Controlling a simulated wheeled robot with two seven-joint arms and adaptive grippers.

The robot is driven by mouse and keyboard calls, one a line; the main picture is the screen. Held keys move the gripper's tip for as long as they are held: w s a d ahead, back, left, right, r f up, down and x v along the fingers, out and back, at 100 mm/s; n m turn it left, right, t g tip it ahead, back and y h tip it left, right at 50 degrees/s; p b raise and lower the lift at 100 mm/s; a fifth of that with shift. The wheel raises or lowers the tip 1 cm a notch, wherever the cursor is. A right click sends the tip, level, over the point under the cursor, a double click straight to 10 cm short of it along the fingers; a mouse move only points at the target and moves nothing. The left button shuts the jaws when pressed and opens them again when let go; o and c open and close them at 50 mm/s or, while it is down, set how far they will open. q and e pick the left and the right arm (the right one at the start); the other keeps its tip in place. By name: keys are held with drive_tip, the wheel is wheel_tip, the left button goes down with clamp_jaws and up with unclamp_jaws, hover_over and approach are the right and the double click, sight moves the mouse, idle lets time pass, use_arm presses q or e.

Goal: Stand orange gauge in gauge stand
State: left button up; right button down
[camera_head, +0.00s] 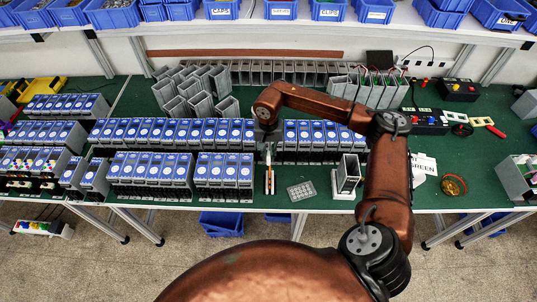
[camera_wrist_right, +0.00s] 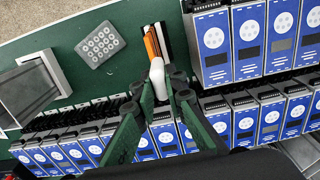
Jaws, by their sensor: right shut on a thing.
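The orange gauge (camera_wrist_right: 152,42) is a thin orange strip near the table's front edge, seen past my right fingertips. My right gripper (camera_wrist_right: 158,88) is shut on a rounded white piece that appears to be the gauge's grip end. In the head view my right gripper (camera_head: 268,146) points down over the orange gauge (camera_head: 269,180), which looks upright. A narrow pale and dark strip lies right beside the gauge in the wrist view; it may be the gauge stand, but I cannot tell whether the gauge is inside it. My left gripper is out of view.
Rows of blue-faced grey units (camera_head: 225,170) stand close on the left and behind. A grey pad with round dots (camera_head: 301,190) lies to the right. A grey unit on a white base (camera_head: 346,177) stands farther right. Green table shows between them.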

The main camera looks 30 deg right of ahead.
drive_tip(key=shift+f+b, duration=1.2)
drive_tip(key=shift+f, duration=0.35)
drive_tip(key=c, duration=1.9)
unclamp_jaws()
drive_tip(key=shift+r, duration=0.2)
wheel_tip(320, 180, up, 12)
drive_tip(key=shift+f, duration=0.15)
drive_tip(key=shift+f, duration=0.1)
